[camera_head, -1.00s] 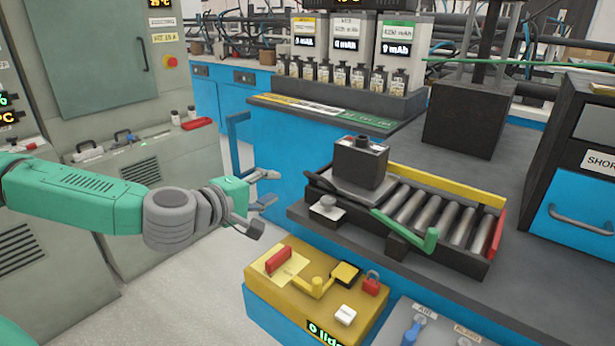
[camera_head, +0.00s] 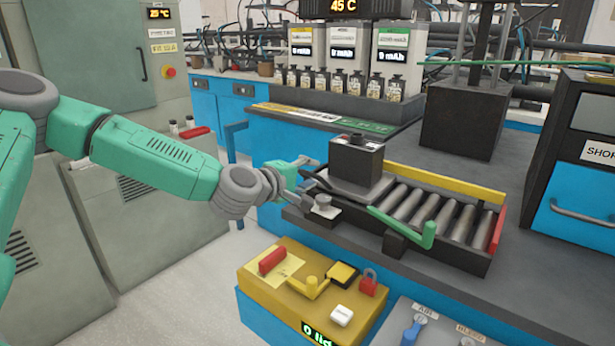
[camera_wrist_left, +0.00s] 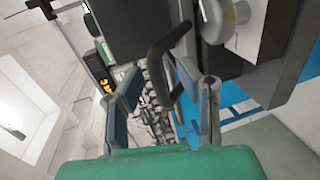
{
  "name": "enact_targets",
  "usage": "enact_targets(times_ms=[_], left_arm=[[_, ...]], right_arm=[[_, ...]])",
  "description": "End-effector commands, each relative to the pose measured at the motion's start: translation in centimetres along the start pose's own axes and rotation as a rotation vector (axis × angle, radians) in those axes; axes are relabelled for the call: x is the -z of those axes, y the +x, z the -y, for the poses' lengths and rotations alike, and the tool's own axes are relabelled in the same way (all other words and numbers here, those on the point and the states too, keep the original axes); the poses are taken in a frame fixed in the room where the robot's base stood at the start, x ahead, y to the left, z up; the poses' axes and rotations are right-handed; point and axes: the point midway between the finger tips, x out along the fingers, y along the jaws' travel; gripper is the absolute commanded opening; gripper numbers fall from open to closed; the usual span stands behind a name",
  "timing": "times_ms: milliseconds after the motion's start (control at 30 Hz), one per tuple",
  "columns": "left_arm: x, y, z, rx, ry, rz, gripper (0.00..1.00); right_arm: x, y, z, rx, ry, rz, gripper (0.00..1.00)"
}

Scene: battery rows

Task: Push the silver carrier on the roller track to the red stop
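The silver carrier (camera_head: 362,193) sits at the left end of the roller track (camera_head: 412,208), with a dark battery block (camera_head: 357,163) standing on it. The red stop (camera_head: 497,231) is at the track's right end, and bare rollers lie between them. My left gripper (camera_head: 309,178) is at the carrier's left end, by its black handle. In the left wrist view the fingers (camera_wrist_left: 160,103) are open, with the curved black handle (camera_wrist_left: 158,58) reaching between them; a gap shows on both sides. My right gripper is not in view.
A green lever (camera_head: 428,236) stands at the track's front, and a silver knob (camera_head: 323,201) is at its left front. A yellow rail (camera_head: 445,180) runs along the back. A yellow control box (camera_head: 290,289) with a red handle and padlock stands below the bench edge.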

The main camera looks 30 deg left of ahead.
Motion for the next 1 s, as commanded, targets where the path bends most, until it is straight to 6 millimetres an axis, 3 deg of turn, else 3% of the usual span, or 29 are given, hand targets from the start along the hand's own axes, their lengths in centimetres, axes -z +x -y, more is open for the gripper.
enact_targets(times_ms=[133,167,233,633,867,1000], left_arm=[[0.3,0.0,0.1,0.001,-0.003,0.0,0.31],[0.4,0.0,0.2,0.001,-0.004,0.001,0.24],[0.5,0.0,0.2,0.001,-0.005,0.0,0.0],[0.0,0.0,0.3,0.001,-0.005,-0.006,0.0],[-4.0,0.0,0.5,0.005,-0.002,0.003,0.0],[-7.8,-0.1,0.5,0.008,0.002,0.008,0.0]], right_arm=[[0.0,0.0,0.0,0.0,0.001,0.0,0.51],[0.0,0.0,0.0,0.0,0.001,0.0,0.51],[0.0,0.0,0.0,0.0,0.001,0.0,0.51],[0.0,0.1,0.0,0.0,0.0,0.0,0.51],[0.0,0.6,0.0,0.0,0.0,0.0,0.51],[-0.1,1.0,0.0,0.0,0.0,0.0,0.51]])
